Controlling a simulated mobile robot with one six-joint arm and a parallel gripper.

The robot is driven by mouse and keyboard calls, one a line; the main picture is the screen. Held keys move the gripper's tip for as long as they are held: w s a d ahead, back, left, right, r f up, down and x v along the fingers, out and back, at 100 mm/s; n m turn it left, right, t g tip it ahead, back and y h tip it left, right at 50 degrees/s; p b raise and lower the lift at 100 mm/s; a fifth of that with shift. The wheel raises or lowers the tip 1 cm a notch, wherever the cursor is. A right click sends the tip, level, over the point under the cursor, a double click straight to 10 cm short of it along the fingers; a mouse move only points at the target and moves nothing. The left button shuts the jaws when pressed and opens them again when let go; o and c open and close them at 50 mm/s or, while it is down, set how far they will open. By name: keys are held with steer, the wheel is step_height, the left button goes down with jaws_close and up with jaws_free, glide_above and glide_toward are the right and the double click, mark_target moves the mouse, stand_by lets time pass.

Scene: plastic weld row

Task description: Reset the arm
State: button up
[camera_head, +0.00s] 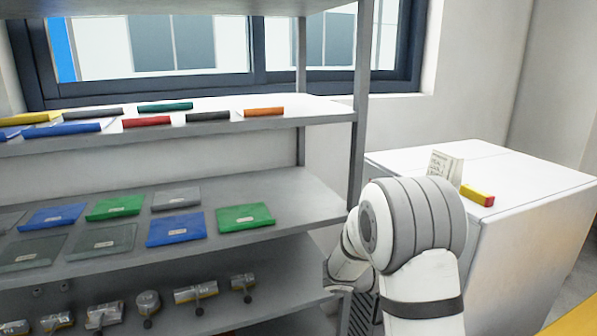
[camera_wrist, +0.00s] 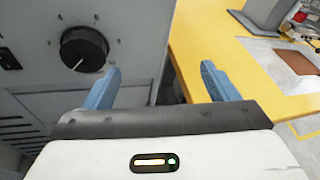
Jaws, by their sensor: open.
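My gripper (camera_wrist: 158,82) shows in the wrist view with its two blue fingers apart and nothing between them. It is in front of a grey panel with a black dial (camera_wrist: 84,48), and a yellow surface (camera_wrist: 205,40) lies beyond the right finger. In the head view my white and grey arm is folded in front of the white cabinet, and my gripper is hidden there.
A shelf rack (camera_head: 180,250) on the left holds coloured bars, flat green, blue and grey sheets, and several metal parts. The white cabinet (camera_head: 530,185) carries a red and yellow block (camera_head: 478,195) and a paper card (camera_head: 446,166). A yellow edge (camera_head: 575,320) shows at lower right.

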steer(key=s+a+r+m+g+y+p, duration=0.1)
steer(key=s+a+r+m+y, duration=0.1)
steer(key=s+m+y, duration=0.35)
steer(key=s+a+r+m+g+y, duration=0.25)
steer(key=s+m, duration=0.45)
steer(key=s, duration=0.4)
steer(key=s+a+r+m+t+y+p, duration=0.1)
steer(key=s+a+r+m+t+y, duration=0.1)
steer(key=s+a+m+t+y, duration=0.2)
steer(key=s+a+m+y, duration=0.3)
steer(key=a+m, duration=0.2)
steer(key=a, duration=0.1)
steer(key=shift+s+a+r, duration=0.2)
steer(key=shift+s+a, duration=0.05)
steer(key=shift+s, duration=0.1)
steer(key=shift+m+t, duration=0.25)
steer(key=shift+c, duration=0.2)
